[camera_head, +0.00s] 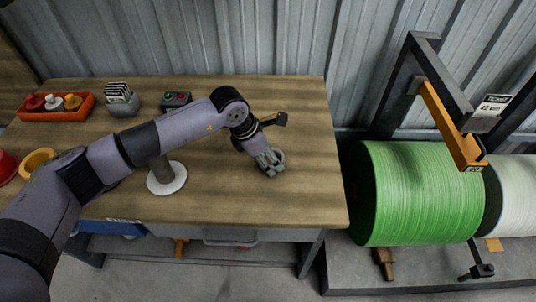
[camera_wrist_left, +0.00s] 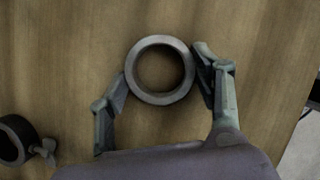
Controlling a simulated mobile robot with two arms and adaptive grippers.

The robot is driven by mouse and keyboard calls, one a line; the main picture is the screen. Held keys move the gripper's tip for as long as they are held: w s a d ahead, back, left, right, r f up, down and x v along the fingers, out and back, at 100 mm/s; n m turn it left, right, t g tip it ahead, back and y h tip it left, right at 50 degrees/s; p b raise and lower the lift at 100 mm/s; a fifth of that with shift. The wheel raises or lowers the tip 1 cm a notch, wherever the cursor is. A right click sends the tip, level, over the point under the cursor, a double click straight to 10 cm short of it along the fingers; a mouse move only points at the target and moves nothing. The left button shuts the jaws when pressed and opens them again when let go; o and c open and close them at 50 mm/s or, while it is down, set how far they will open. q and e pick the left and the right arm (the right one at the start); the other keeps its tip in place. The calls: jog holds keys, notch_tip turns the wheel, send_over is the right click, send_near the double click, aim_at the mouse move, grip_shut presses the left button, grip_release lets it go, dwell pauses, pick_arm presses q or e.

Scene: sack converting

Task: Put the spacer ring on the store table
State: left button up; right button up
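The spacer ring (camera_wrist_left: 133,88) is a plain grey ring in the left wrist view, lying between the two fingers of my left gripper (camera_wrist_left: 160,78). A finger pad meets its outer rim on each side, so the gripper looks shut on it. In the head view, my left gripper (camera_head: 270,163) points down at the right part of the wooden store table (camera_head: 240,205), with the grey ring (camera_head: 277,156) at its fingertips, at or just above the top. The exact gap below the ring cannot be told. My right gripper is not in view.
A white-based post (camera_head: 166,180) stands left of the gripper. An orange tray (camera_head: 55,114), a card holder (camera_head: 121,99) and a button box (camera_head: 177,99) stand at the back. A dark collar with a wing screw (camera_wrist_left: 14,140) lies nearby. Bare wood surrounds the ring.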

pick_arm(q)
jog(key=o, duration=0.4)
jog(key=shift+o, duration=0.2)
jog(key=shift+r, duration=0.1)
jog(key=shift+r+p, duration=0.2)
jog(key=shift+p, duration=0.15)
jog(key=b+v, duration=0.2)
jog(key=v, duration=1)
jog(key=shift+s+a+f, duration=0.1)
jog(key=shift+f, duration=0.1)
